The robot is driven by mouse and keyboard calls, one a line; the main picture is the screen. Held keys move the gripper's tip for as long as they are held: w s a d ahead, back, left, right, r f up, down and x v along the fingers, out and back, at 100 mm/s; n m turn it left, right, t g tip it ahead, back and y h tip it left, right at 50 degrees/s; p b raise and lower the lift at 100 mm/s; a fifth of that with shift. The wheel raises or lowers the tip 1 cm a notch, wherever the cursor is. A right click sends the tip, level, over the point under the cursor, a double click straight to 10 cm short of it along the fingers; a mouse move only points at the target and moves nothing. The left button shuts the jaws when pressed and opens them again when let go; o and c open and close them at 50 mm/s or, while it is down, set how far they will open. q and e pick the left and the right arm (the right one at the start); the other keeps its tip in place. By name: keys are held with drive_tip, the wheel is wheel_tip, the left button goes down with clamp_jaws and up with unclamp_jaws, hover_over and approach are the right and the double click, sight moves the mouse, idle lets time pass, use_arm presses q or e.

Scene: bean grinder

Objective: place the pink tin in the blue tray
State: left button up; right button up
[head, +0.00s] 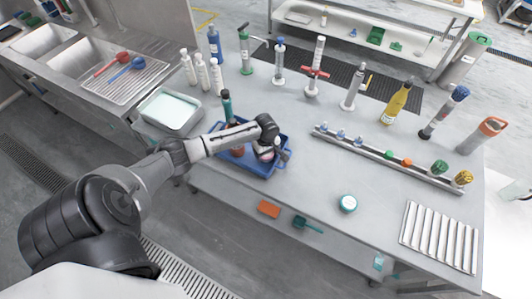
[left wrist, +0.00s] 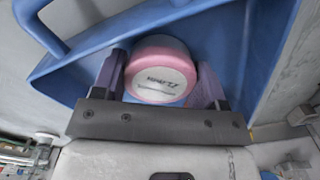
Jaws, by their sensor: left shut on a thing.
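The blue tray (head: 262,171) stands near the table's front edge in the head view. Its blue walls also fill much of the left wrist view (left wrist: 90,55). My left gripper (head: 268,154) is at the right part of the tray. In the left wrist view the gripper (left wrist: 160,88) is shut on the pink tin (left wrist: 155,92), with one finger on each side. The tin has a pale lid with dark lettering. It lies within the tray's outline; I cannot tell whether it touches the tray floor. In the head view the gripper mostly hides it. My right gripper is not in view.
A red item (head: 237,153) is at the tray's left side, and a green-capped bottle (head: 227,104) is behind it. A pale bin (head: 171,110) stands to the left. The middle table is clear.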

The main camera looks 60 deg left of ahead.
use_arm(q)
drive_tip(key=shift+f, duration=0.1)
drive_tip(key=o, duration=0.9)
drive_tip(key=shift+o, duration=0.2)
